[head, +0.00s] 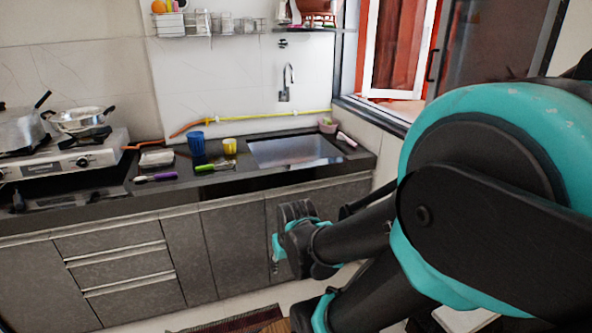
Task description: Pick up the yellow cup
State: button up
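The yellow cup (230,147) stands upright on the dark countertop, just left of the sink. A taller blue cup (196,143) stands close on its left. My arm comes in from the right side of the head view. Its far end, with my gripper (277,250), hangs in front of the lower cabinets, below the counter and to the right of the yellow cup, well apart from it. The fingers are small and partly hidden by the wrist, so I cannot tell if they are open or shut.
The sink (295,150) lies right of the cups. A green-handled tool (206,167) and a purple-handled tool (155,178) lie near the counter's front edge. A stove (75,158) with pans stands at left. A yellow hose (250,117) runs along the wall.

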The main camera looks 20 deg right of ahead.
aim_at(229, 146)
jog(key=i+j+u, duration=0.15)
jog(key=i+j, duration=0.15)
jog(key=i+j+u, duration=0.15)
jog(key=i, duration=0.3)
jog(key=i+j+u, duration=0.15)
jog(key=i+j, duration=0.15)
jog(key=i+j+u, duration=0.15)
jog(key=i, duration=0.85)
